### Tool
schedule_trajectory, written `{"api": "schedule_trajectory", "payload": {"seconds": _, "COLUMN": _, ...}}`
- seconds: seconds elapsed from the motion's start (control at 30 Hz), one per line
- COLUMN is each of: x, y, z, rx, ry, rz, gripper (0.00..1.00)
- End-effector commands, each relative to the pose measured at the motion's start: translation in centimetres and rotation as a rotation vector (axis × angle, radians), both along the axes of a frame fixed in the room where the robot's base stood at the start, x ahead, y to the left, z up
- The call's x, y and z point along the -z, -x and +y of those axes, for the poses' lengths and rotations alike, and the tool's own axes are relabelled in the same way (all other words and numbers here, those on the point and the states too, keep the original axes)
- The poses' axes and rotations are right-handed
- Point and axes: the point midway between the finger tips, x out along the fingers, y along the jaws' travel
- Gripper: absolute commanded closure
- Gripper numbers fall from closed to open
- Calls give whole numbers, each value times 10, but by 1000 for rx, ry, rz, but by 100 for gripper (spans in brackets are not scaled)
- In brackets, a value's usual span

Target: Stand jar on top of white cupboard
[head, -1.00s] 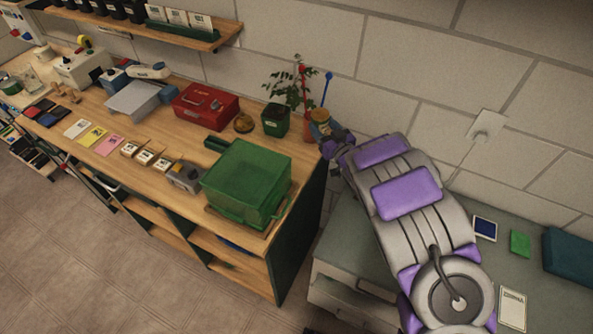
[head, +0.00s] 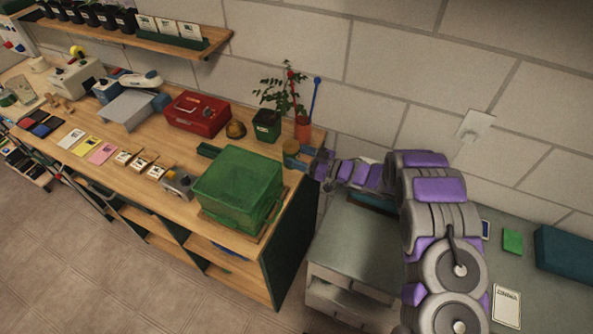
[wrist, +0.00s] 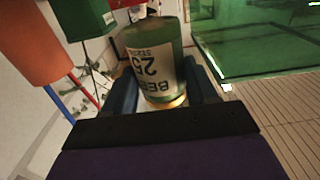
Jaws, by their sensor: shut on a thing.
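The jar (wrist: 152,55) has a pale label with large print and a gold band at one end; its label reads upside down in the wrist view. My gripper (head: 305,160) is shut on the jar, with a blue finger on each side. In the head view the jar's tan lid (head: 291,147) shows over the right end of the wooden bench; I cannot tell whether its base touches the bench. A pale cupboard with drawers (head: 347,284) and a grey-green top stands right of the bench, partly behind my arm. It seems to be the white cupboard.
Close to the jar are a terracotta pot (head: 303,130) with coloured stakes, a potted plant (head: 266,127) and a green crate (head: 238,185). A red box (head: 197,113) stands farther left.

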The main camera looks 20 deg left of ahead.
Motion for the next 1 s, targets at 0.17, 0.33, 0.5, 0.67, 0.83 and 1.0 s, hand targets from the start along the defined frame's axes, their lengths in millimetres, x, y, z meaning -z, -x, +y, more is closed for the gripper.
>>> {"api": "schedule_trajectory", "payload": {"seconds": 0.17, "x": 24, "y": 1, "z": 3, "rx": -1, "ry": 2, "rz": 1, "gripper": 76}}
{"api": "schedule_trajectory", "payload": {"seconds": 0.33, "x": 38, "y": 1, "z": 3, "rx": 1, "ry": 2, "rz": 1, "gripper": 76}}
{"api": "schedule_trajectory", "payload": {"seconds": 0.5, "x": 61, "y": 1, "z": 2, "rx": 0, "ry": 1, "rz": 3, "gripper": 76}}
{"api": "schedule_trajectory", "payload": {"seconds": 0.67, "x": 64, "y": 1, "z": 0, "rx": 0, "ry": 1, "rz": 1, "gripper": 76}}
{"api": "schedule_trajectory", "payload": {"seconds": 0.83, "x": 65, "y": 1, "z": 2, "rx": 0, "ry": 2, "rz": 0, "gripper": 76}}
{"api": "schedule_trajectory", "payload": {"seconds": 1.0, "x": 65, "y": 1, "z": 3, "rx": 0, "ry": 3, "rz": 0, "gripper": 30}}
